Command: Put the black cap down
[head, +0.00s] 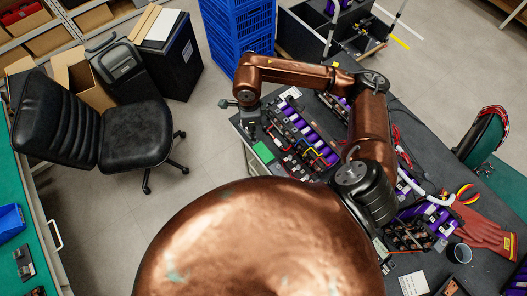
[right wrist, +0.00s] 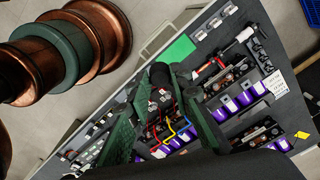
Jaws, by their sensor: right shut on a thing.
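My right gripper (head: 250,108) is at the end of the copper-coloured arm, over the left corner of the dark workbench (head: 418,122). In the right wrist view its dark green fingers (right wrist: 163,100) close around a small black thing, which I take as the black cap (right wrist: 160,76). I cannot tell from these views whether the cap touches anything below. The cap is too small to make out clearly in the head view. My left gripper is not in view.
A green square (head: 263,152) lies on the bench near modules with purple cells (head: 293,117) and red, yellow and blue cables. Red gloves (head: 483,232) and a cup (head: 459,253) lie at right. Blue crates (head: 240,32) and a black chair (head: 140,133) stand off the bench.

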